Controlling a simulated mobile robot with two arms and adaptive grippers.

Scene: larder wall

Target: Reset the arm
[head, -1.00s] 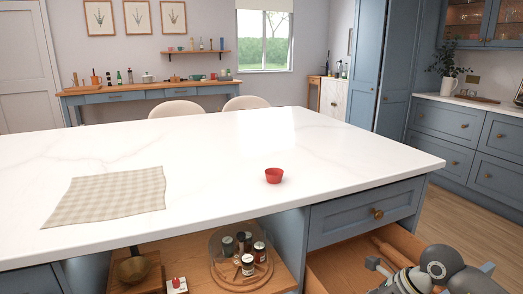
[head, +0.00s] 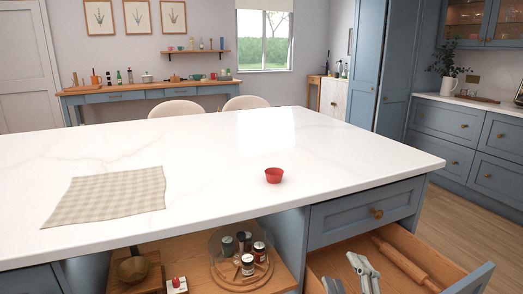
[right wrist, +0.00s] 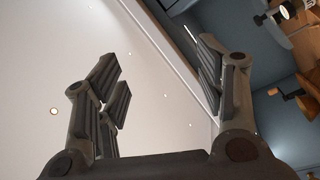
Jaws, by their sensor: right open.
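My right gripper (head: 347,272) shows at the bottom of the head view, over the left part of the open drawer (head: 455,278). Only its light grey fingers are in the frame. In the right wrist view its two dark fingers (right wrist: 160,65) stand wide apart with nothing between them. The gripper holds nothing that I can see. My left gripper is not in view.
A wooden rolling pin (head: 405,262) lies in the drawer. A red bowl (head: 274,175) and a checked cloth (head: 108,195) rest on the white island top (head: 215,150). Several jars stand on a turntable (head: 222,268) on the shelf below. Open floor lies to the right.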

